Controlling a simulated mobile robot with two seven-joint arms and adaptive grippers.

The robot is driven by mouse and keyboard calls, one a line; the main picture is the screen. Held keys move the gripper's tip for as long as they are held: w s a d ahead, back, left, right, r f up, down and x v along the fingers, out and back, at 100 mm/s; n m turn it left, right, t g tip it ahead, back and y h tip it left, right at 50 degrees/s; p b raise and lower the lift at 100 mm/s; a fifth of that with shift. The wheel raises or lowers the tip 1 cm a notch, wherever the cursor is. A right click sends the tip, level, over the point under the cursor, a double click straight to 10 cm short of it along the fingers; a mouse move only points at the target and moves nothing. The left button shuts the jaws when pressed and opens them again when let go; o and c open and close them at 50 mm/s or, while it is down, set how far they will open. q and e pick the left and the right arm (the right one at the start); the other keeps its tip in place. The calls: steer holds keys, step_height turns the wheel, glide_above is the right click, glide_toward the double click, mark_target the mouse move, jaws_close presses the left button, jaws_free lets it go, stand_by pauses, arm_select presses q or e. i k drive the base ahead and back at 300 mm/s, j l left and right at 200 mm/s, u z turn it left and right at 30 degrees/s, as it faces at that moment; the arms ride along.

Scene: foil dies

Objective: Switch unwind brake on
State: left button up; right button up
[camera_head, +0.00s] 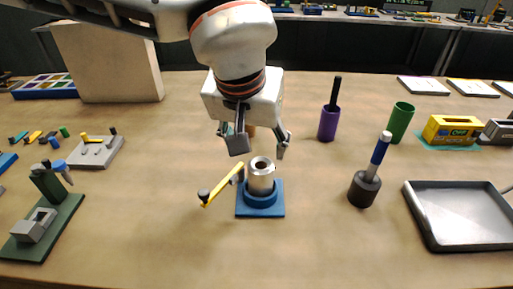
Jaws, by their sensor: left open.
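A silver foil roll (261,177) with a dark bore stands upright on a blue base (260,209) at the middle of the table. A yellow lever (223,186) with a dark knob at its lower left end sits beside the roll, on its left. I cannot tell for sure that this lever is the unwind brake. My left gripper (260,147) is open and empty, pointing down above and slightly behind the roll. Its fingers look apart from the roll and the lever. My right gripper is not in view.
A grey plate (95,154) with another yellow lever lies at the left, near a green-based fixture (50,225). A dark holder with a blue-handled tool (364,189), a purple cup (328,125) and a grey tray (461,239) stand to the right. The front middle is clear.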

mark_target(204, 194)
steer(key=k, duration=1)
